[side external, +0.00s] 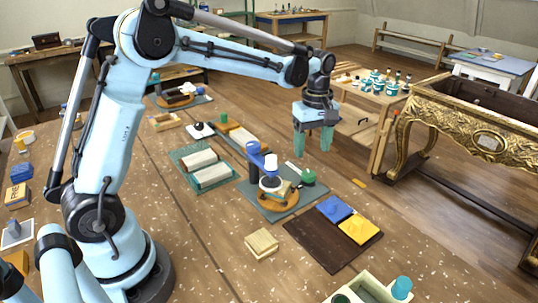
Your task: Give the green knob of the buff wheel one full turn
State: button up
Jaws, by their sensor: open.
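The buff wheel unit stands on a grey-green base plate (262,203) in the middle of the bench, with a blue post, a white part (271,168) and an orange ring-shaped part (278,200). What looks like its green knob (308,177) sits at the right side of this plate. My gripper (313,148) points down with its two teal fingers apart and nothing visible between them. It appears above the green knob, not touching it; the exact height and alignment cannot be told from this one view.
A dark board (322,249) with a blue pad (334,208) and a yellow pad (358,229) lies in front. A wooden block (262,244) is left of it. A teal tray (230,180) with pale blocks lies left of the unit. A gilt console (470,118) stands at right.

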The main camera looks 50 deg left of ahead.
aim_at(307, 172)
notch_tip(307, 172, down, 8)
dwell(0.4)
jog(key=c, duration=1.1)
jog(key=shift+o, duration=0.2)
jog(key=shift+m, duration=0.3)
jog(key=m, duration=0.5)
jog(key=shift+s, duration=0.1)
jog(key=m, duration=0.6)
jog(key=shift+a+m, duration=0.15)
jog(key=shift+m, duration=0.25)
jog(key=m, duration=0.5)
jog(key=shift+a, duration=0.1)
jog(key=m, duration=0.6)
jog(key=shift+a, duration=0.1)
